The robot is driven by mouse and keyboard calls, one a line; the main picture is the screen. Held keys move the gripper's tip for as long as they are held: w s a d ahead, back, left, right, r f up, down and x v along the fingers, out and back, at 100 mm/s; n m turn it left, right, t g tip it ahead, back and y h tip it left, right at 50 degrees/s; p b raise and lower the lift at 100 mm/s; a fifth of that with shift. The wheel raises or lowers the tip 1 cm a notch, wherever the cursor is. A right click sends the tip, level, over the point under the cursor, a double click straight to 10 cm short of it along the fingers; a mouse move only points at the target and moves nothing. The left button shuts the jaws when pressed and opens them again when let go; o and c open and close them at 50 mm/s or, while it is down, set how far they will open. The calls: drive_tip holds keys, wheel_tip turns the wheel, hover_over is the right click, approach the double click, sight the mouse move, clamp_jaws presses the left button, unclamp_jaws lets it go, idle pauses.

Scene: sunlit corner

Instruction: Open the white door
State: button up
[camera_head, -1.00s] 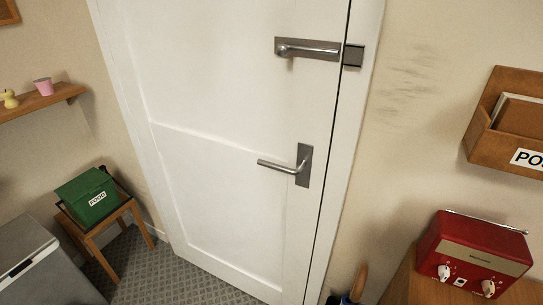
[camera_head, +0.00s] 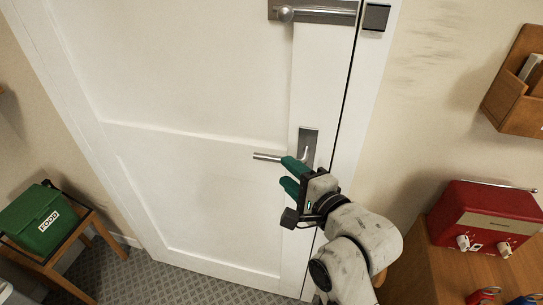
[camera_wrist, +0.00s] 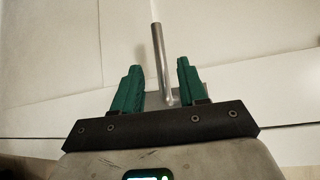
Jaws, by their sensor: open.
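The white door (camera_head: 205,160) stands shut in its frame in the head view. Its metal lever handle (camera_head: 265,156) sticks out to the left from an upright plate near the door's right edge. My gripper (camera_head: 284,171) is open, with green fingers at the lever. In the wrist view, the lever (camera_wrist: 160,55) shows between the two fingers of my gripper (camera_wrist: 159,66), with a gap on each side. Part of the handle plate is hidden behind my gripper. A metal bolt (camera_head: 315,11) sits higher on the door, beside a dark catch (camera_head: 376,16) on the frame.
A red radio (camera_head: 485,222) stands on a wooden cabinet (camera_head: 435,265) at the lower right, close to my arm. A wooden letter holder (camera_head: 515,95) hangs on the right wall. A green food box (camera_head: 38,220) sits on a wooden stand at the left. The floor before the door is partly clear.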

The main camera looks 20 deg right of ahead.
sight(274, 161)
drive_tip(key=x, duration=0.7)
drive_tip(key=shift+w+f, duration=0.1)
drive_tip(key=shift+w, duration=0.25)
clamp_jaws()
